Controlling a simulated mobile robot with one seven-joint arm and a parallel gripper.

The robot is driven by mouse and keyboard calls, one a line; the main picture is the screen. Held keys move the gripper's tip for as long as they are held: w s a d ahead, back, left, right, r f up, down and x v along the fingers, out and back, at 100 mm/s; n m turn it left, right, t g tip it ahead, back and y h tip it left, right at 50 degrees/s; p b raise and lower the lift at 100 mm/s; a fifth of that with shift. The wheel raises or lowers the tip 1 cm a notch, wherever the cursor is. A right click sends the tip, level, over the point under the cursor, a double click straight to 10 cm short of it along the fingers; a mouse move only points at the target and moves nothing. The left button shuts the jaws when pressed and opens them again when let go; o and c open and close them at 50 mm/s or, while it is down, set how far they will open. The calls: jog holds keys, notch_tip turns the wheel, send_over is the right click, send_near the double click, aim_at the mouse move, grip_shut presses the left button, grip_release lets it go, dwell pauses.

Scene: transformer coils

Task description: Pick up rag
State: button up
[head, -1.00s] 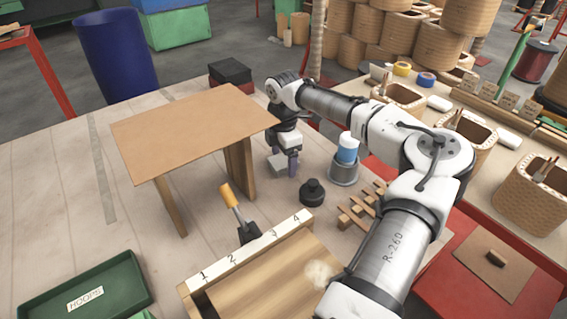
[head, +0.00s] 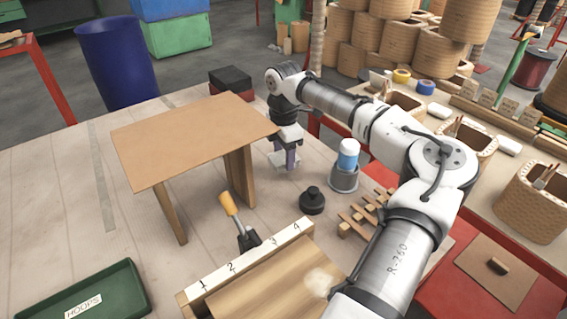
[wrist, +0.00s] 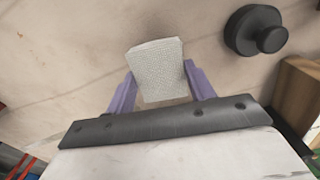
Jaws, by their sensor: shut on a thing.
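The rag (wrist: 157,66) is a pale grey, textured, folded block between the two purple fingers of my gripper (wrist: 162,88) in the wrist view. My gripper is shut on it. In the head view my gripper (head: 286,160) points down just right of the wooden stand, with the pale rag (head: 284,163) at its fingertips. The rag's exact height over the table is hard to tell.
The wooden stand (head: 190,135) is close on the left. A black weight (head: 312,200) and a grey cup with a blue-and-white bottle (head: 346,165) stand to the right. A numbered wooden box (head: 270,275) and an orange-handled tool (head: 232,210) are in front.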

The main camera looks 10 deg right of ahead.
aim_at(284, 157)
notch_tip(284, 157, up, 16)
jog(key=shift+b, duration=0.3)
jog(key=shift+r, duration=0.1)
jog(key=o, duration=0.3)
jog(key=shift+c, duration=1)
jog(key=shift+d, duration=0.1)
jog(key=shift+c, duration=0.2)
